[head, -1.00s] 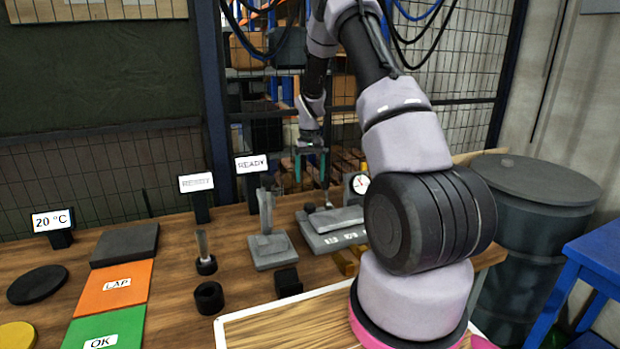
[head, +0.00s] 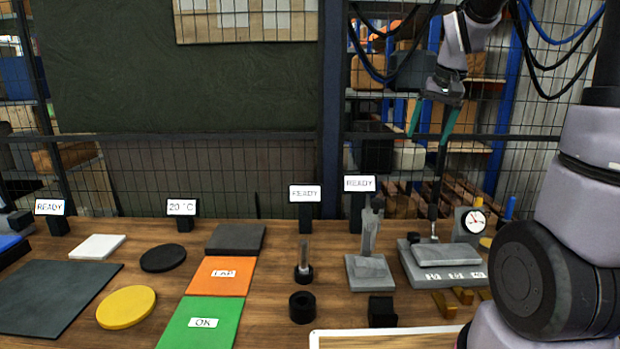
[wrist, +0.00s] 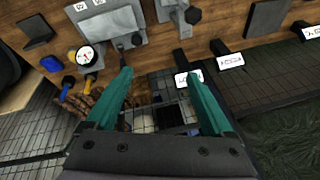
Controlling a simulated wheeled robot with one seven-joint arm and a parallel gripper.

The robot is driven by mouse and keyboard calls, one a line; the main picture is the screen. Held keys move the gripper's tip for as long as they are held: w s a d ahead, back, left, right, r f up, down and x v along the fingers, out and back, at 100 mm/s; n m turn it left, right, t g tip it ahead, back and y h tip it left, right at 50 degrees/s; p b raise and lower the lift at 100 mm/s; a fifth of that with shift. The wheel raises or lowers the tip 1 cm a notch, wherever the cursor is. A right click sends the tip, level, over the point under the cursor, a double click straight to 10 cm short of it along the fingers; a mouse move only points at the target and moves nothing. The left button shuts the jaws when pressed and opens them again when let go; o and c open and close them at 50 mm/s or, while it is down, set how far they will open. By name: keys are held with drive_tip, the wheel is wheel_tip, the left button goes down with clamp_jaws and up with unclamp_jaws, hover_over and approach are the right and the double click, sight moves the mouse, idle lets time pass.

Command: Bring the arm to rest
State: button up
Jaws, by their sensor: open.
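My gripper (head: 433,119) hangs in the air at the upper right of the head view, above the back of the bench and in front of the mesh fence. Its two teal fingers are spread apart with nothing between them. The wrist view also shows the open, empty fingers of my gripper (wrist: 160,82), with the bench edge and the fence beyond them. My arm reaches up along the right side of the head view.
Below my gripper are a dial gauge (head: 473,221), a grey fixture (head: 420,268) and a READY sign (head: 359,183). An orange pad (head: 217,278), a green pad (head: 222,325) and a yellow disc (head: 126,307) lie on the bench (head: 262,310). The mesh fence (head: 400,165) stands behind.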

drive_tip(key=s+a+r+t, duration=0.1)
drive_tip(key=s+a+r, duration=0.1)
drive_tip(key=s, duration=0.7)
drive_tip(key=s+a+r+t+y, duration=0.1)
drive_tip(key=s+r, duration=0.3)
drive_tip(key=s, duration=0.6)
drive_tip(key=shift+s+a+r+m+t, duration=0.3)
drive_tip(key=shift+a+t, duration=0.35)
drive_tip(key=shift+t, duration=0.15)
idle(0.5)
